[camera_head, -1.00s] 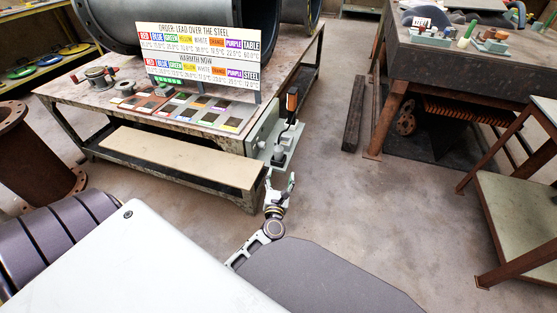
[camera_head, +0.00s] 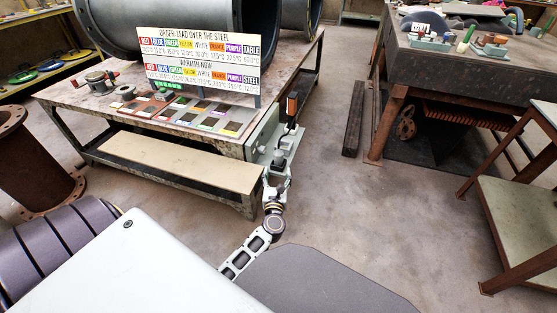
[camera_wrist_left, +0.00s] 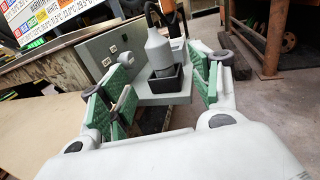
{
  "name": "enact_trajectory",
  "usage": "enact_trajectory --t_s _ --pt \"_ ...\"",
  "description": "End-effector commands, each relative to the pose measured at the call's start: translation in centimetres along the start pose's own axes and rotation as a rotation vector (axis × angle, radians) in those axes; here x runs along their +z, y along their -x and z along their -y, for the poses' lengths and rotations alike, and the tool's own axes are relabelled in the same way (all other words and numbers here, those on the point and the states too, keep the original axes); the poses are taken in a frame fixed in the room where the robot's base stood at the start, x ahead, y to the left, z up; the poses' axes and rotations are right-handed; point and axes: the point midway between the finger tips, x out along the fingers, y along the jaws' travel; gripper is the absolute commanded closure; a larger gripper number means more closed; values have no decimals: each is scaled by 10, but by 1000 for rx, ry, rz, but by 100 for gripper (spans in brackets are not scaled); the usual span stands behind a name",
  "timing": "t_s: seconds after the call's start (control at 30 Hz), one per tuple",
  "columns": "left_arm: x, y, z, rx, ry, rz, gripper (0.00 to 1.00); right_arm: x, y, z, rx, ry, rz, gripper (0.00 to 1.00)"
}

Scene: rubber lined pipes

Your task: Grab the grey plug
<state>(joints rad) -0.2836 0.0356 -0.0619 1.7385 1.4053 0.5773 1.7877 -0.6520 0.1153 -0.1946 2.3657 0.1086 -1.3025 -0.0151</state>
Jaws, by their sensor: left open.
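The grey plug (camera_wrist_left: 158,50) stands upright in a small black square holder (camera_wrist_left: 165,82) on a pale grey shelf, in the left wrist view. In the head view the plug (camera_head: 279,159) is small, at the table's right end. My left gripper (camera_wrist_left: 168,84) is open, with green pads on both sides of the picture. The plug and holder appear between the fingers, ahead of them; no contact shows. In the head view the left gripper (camera_head: 276,186) is just in front of the plug. My right gripper is not in view.
An orange-handled tool (camera_head: 292,104) rises behind the plug. The worktable (camera_head: 90,95) carries a sign (camera_head: 200,60), coloured tiles and a large pipe. Open floor (camera_head: 330,200) lies to the right.

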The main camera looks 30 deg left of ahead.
Motion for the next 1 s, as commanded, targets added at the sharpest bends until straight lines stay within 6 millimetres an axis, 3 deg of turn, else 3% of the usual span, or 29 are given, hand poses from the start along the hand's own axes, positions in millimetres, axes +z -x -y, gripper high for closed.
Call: enact_trajectory --t_s 0.6,1.0 --pt "0 -57 0 -2 0 1 37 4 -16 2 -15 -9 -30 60" --pt "0 -61 0 -1 0 0 37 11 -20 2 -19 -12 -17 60"
